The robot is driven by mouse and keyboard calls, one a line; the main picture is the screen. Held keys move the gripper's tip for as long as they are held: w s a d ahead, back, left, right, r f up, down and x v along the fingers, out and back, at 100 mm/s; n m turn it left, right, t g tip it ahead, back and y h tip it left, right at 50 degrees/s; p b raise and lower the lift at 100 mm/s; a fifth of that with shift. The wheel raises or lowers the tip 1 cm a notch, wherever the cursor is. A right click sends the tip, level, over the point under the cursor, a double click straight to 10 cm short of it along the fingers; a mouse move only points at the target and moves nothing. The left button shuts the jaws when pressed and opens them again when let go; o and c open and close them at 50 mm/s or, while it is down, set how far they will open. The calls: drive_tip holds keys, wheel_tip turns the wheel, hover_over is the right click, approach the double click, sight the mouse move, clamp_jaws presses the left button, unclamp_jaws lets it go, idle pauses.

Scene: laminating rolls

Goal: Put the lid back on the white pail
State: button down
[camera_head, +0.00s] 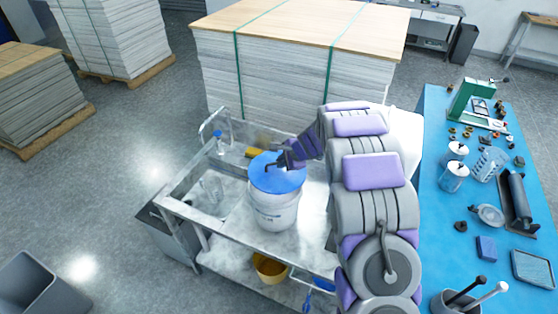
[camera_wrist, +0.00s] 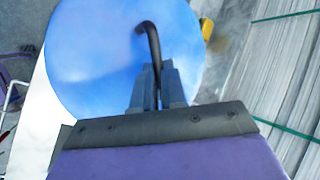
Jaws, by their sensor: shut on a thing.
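The white pail (camera_head: 273,211) stands upright on the counter beside the sink. The blue lid (camera_head: 272,179) is over the pail's top in the head view; I cannot tell whether it is seated or just above the rim. In the wrist view the blue lid (camera_wrist: 90,60) fills the upper left, with a dark curved handle (camera_wrist: 153,45) on it. My gripper (camera_head: 280,164) is at the lid's handle. In the wrist view my gripper (camera_wrist: 158,82) is shut on this handle. The pail is hidden under the lid in the wrist view.
A sink (camera_head: 208,188) with a tap (camera_head: 212,124) lies left of the pail. A yellow object (camera_head: 255,151) lies behind it. A yellow bucket (camera_head: 269,268) stands on the shelf below. A blue bench (camera_head: 440,190) with tools and jars is at right. Board stacks (camera_head: 290,70) stand behind.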

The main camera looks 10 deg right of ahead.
sight(280, 171)
wheel_tip(280, 171, down, 2)
drive_tip(key=shift+w+f+b, duration=0.1)
drive_tip(key=shift+w+b, duration=0.05)
drive_tip(key=shift+b, duration=0.45)
drive_tip(key=shift+a+f+b, duration=0.85)
drive_tip(key=shift+f, duration=0.15)
drive_tip(key=shift+a+f, duration=0.1)
drive_tip(key=shift+f, duration=0.35)
drive_tip(key=shift+d, duration=0.9)
drive_tip(key=shift+a+r, duration=0.1)
drive_tip(key=shift+a, duration=0.8)
drive_tip(key=shift+d, duration=0.5)
drive_tip(key=shift+a, duration=0.4)
drive_tip(key=shift+d, duration=0.35)
